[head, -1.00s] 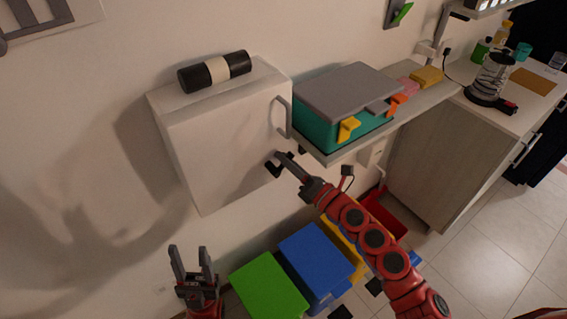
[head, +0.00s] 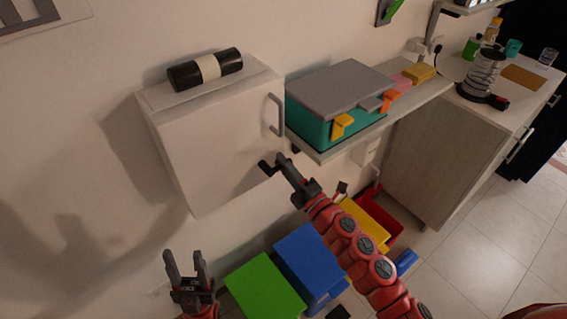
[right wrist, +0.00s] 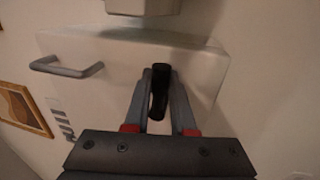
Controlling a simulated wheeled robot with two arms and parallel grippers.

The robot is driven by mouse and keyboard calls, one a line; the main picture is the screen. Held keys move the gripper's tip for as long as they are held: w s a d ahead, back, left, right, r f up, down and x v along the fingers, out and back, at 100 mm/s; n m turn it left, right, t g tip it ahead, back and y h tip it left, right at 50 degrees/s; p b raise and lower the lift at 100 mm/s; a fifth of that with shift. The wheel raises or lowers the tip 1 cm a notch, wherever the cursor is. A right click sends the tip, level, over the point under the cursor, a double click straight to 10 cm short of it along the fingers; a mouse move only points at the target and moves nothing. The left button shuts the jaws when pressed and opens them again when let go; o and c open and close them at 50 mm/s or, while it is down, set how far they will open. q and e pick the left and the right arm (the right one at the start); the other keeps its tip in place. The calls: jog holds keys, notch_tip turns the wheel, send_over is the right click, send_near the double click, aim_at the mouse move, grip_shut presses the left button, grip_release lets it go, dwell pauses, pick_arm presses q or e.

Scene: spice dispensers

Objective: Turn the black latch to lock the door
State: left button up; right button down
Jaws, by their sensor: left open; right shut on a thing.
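The white cabinet door (head: 222,146) is closed on the wall-mounted box, with a grey handle (head: 274,115) near its right edge. The black latch (head: 266,167) is at the door's lower right. My right gripper (head: 283,163) is shut on the latch. In the right wrist view the latch (right wrist: 159,92) shows upright between the two fingers, and the door handle (right wrist: 68,68) is to the left. The fingers partly hide the latch in the head view. My left gripper (head: 185,264) is open and empty, below the cabinet at the lower left.
A black and white roll (head: 207,69) lies on the cabinet. A shelf to the right holds a teal box with a grey lid (head: 338,88). Green (head: 264,289) and blue (head: 309,262) bins stand below, near my right arm. A counter is at far right.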

jog(key=shift+f+m, duration=0.2)
jog(key=shift+m, duration=0.1)
jog(key=c, duration=0.8)
grip_release()
jog(key=shift+o, duration=0.2)
jog(key=b+v, duration=0.2)
jog(key=v, duration=1.5)
jog(key=shift+s, duration=0.25)
